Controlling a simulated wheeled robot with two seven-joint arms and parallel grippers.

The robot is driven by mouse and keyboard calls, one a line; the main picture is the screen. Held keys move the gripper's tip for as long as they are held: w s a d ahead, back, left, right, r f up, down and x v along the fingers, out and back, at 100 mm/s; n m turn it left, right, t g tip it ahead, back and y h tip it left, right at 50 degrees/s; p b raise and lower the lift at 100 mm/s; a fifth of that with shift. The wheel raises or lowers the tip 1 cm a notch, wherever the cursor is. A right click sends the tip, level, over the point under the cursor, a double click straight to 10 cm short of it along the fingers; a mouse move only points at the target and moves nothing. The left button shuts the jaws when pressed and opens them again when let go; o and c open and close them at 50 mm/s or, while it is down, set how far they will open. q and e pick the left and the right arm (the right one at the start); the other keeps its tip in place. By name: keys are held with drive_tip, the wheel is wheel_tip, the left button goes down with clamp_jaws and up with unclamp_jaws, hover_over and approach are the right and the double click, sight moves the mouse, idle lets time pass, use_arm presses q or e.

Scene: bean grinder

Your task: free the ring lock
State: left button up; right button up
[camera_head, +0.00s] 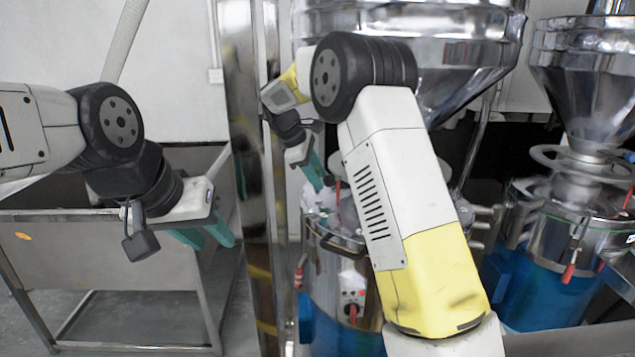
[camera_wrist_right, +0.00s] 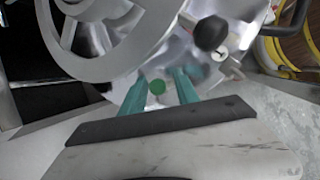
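A grey spoked ring (camera_wrist_right: 98,68), likely the ring lock, fills the upper left of the right wrist view. In the head view my right arm hides it. My right gripper (camera_wrist_right: 160,76) has its two teal fingers apart, just below and right of the ring's rim. In the head view my right gripper (camera_head: 318,180) is above the lid of the near grinder (camera_head: 325,262). My left gripper (camera_head: 208,237) hangs at the left, teal fingers apart and empty, away from the grinder.
A black knob (camera_wrist_right: 211,33) is close to the right finger. A second grinder (camera_head: 570,235) with a similar ring (camera_head: 575,158) stands at the right. A metal post (camera_head: 255,180) stands between my grippers. A steel bin (camera_head: 110,258) is behind my left gripper.

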drive_tip(key=shift+x, duration=1.3)
clamp_jaws()
drive_tip(key=shift+r, duration=0.1)
idle(0.4)
